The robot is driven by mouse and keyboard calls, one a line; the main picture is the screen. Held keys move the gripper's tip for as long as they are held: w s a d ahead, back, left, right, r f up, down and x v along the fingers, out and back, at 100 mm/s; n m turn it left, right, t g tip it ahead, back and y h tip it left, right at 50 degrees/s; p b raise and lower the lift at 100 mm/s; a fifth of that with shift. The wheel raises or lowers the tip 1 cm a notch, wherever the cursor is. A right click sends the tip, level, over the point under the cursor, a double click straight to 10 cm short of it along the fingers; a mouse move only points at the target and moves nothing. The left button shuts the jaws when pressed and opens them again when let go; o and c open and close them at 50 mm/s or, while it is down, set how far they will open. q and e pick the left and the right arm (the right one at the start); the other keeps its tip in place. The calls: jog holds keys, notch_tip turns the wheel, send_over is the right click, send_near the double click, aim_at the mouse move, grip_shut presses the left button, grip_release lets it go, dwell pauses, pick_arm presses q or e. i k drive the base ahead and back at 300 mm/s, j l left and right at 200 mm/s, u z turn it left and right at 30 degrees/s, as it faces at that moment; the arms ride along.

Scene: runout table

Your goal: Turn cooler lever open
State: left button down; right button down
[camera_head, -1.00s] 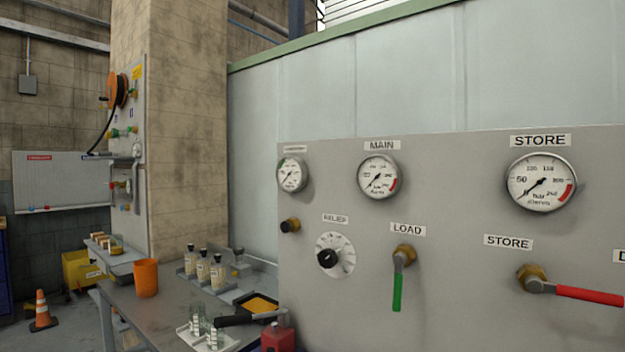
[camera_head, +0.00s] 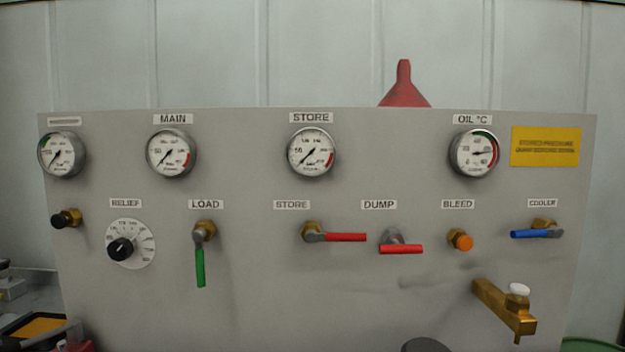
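The cooler lever (camera_head: 531,233) has a blue handle on a brass valve at the right of the grey panel (camera_head: 400,295). The handle lies about level and points left from its pivot. The COOLER label (camera_head: 542,203) is just above it. Neither of my grippers shows in the head view, so whether they are open or shut is hidden.
Other controls share the panel: the green LOAD lever (camera_head: 200,267), red STORE lever (camera_head: 345,237), red DUMP lever (camera_head: 401,249) and orange BLEED knob (camera_head: 461,241). A brass tap (camera_head: 506,309) juts out below the cooler lever. A red funnel (camera_head: 404,88) shows above the panel's top edge.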

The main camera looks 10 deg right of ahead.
aim_at(557, 232)
jog(key=z, duration=1.5)
